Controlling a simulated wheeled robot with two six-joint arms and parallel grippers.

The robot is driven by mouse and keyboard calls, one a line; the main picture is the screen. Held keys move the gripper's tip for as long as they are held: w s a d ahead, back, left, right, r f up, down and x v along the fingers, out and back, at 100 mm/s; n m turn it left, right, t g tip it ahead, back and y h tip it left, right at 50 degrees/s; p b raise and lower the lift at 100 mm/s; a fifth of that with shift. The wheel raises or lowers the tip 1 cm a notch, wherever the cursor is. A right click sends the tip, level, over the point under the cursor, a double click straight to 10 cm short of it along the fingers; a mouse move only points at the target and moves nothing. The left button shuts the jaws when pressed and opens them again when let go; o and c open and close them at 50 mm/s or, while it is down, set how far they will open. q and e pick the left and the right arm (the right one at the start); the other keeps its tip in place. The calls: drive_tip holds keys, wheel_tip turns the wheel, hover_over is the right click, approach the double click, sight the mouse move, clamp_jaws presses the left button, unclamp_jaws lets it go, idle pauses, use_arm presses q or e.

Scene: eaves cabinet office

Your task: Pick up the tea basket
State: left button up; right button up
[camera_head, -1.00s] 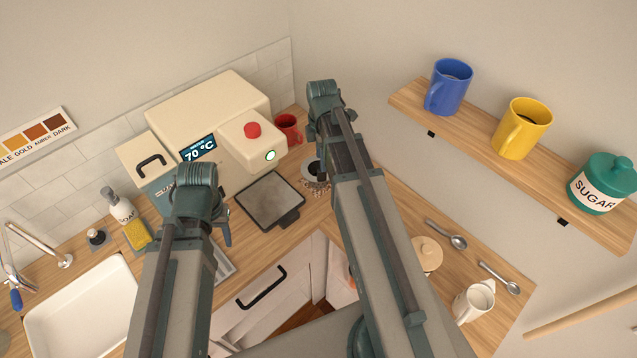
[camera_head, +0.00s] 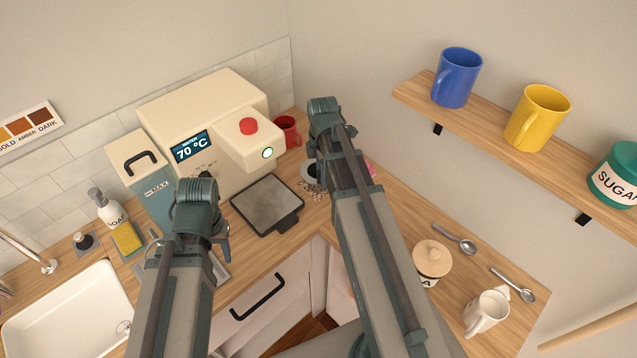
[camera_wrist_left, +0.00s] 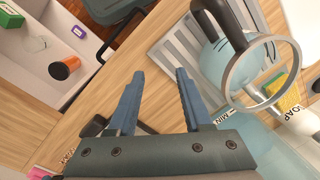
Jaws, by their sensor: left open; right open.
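I cannot single out the tea basket for certain. In the left wrist view a metal ring (camera_wrist_left: 234,99) with a black handle stands over a light-blue rounded body beside a slatted grey tray (camera_wrist_left: 180,45); it may be the basket. In the head view a round dark-mouthed vessel (camera_head: 309,172) stands among scattered dark bits, partly hidden by my right arm. My left gripper (camera_wrist_left: 157,96) is open and empty in the left wrist view, with the ring to the right of its fingers. My right gripper is hidden in the head view.
The cream machine (camera_head: 190,105) reads 70 °C, with a dark tray (camera_head: 265,203) in front and a red mug (camera_head: 287,130) behind. The sink (camera_head: 65,310) lies left. A lidded jar (camera_head: 432,262), spoons and a white jug (camera_head: 486,312) stand right. An open drawer (camera_wrist_left: 85,50) holds small items.

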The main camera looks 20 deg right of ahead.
drive_tip(key=shift+r, duration=0.1)
clamp_jaws()
idle(1.2)
